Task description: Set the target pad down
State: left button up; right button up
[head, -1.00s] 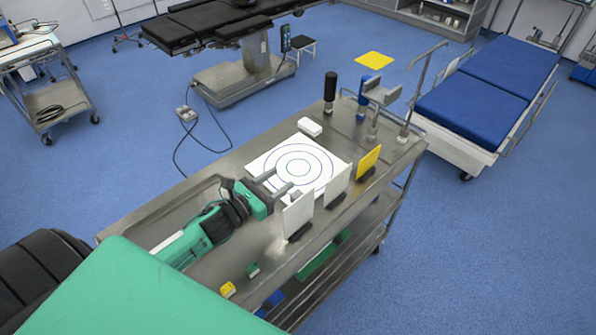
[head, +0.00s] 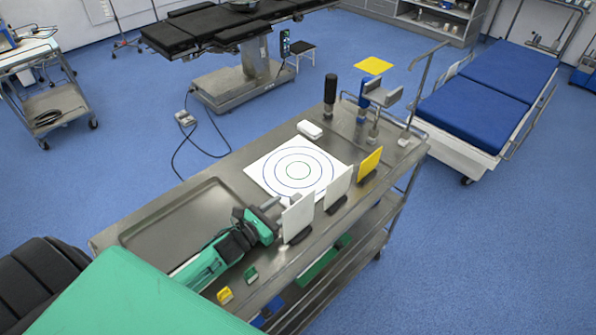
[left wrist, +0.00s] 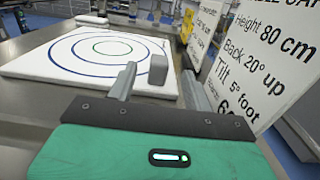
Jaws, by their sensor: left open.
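The target pad (head: 268,181), a white square with concentric rings, lies flat on the steel cart top. It also shows in the left wrist view (left wrist: 30,64), at the upper left. In the left wrist view a small grey block (left wrist: 157,69) stands at the pad's near edge, seen in the gap between the fingers (left wrist: 158,88). I cannot tell whether it belongs to the pad. A white card partly hides the fingers in the head view. My right gripper is not in view.
White cards (head: 298,216) (head: 338,188) and a yellow card (head: 370,161) stand along the cart's near edge, close to my left gripper. A white box (head: 310,130) and posts (head: 330,95) stand beyond the pad. An empty shallow tray (head: 165,225) is at the left.

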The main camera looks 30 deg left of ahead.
aim_at(295, 198)
pick_arm(q)
jog(key=shift+x, duration=0.85)
jog(key=shift+w+d+p, duration=0.1)
jog(key=shift+w+p, duration=0.2)
jog(key=p+x, duration=0.1)
jog(key=x, duration=0.2)
jog(key=shift+w, duration=0.1)
jog(key=shift+w+d, duration=0.2)
jog(key=shift+w, duration=0.2)
grip_shut()
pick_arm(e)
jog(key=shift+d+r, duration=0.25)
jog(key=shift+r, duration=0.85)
